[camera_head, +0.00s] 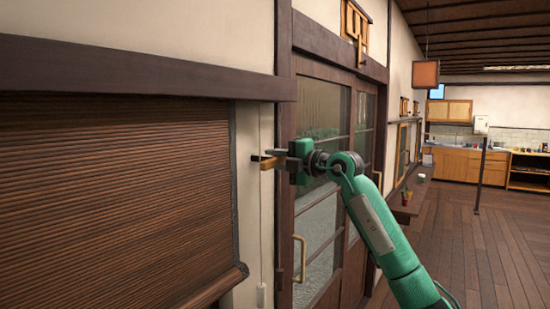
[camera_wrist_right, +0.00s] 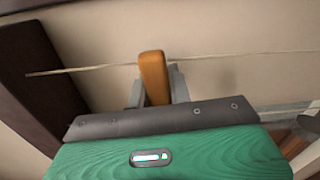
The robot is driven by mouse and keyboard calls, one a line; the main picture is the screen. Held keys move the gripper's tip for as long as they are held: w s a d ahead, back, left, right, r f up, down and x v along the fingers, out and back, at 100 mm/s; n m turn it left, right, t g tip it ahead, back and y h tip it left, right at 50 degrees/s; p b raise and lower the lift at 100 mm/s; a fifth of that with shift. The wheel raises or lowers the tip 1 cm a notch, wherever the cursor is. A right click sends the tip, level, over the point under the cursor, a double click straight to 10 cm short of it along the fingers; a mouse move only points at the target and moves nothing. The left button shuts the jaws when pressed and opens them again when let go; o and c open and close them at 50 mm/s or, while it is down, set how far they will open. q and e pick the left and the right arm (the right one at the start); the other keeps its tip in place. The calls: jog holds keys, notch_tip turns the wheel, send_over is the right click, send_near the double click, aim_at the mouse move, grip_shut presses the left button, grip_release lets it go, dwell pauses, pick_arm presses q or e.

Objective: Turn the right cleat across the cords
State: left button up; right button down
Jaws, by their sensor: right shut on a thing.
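The right cleat, a small tan wooden bar (camera_head: 268,164), is on the pale wall strip between the blind and the sliding door. My right gripper (camera_head: 274,157) is shut on it, coming in from the right. In the right wrist view the cleat (camera_wrist_right: 153,76) stands upright between the grey fingers (camera_wrist_right: 155,92). Thin pale cords (camera_wrist_right: 95,69) run sideways there, at about a right angle to the cleat. In the head view the cords (camera_head: 261,220) hang down the wall below the cleat. The contact between cords and cleat is too small to tell. My left gripper is out of view.
A brown slatted blind (camera_head: 120,190) covers the left, under a dark beam (camera_head: 140,75). A glazed sliding door (camera_head: 325,190) with a handle (camera_head: 299,258) stands right of the cords. Open wooden floor (camera_head: 490,240) lies at the right.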

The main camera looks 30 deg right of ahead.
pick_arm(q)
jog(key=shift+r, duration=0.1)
pick_arm(e)
jog(key=shift+f+m, duration=0.2)
jog(key=shift+m, duration=0.3)
jog(key=c, duration=1.3)
grip_release()
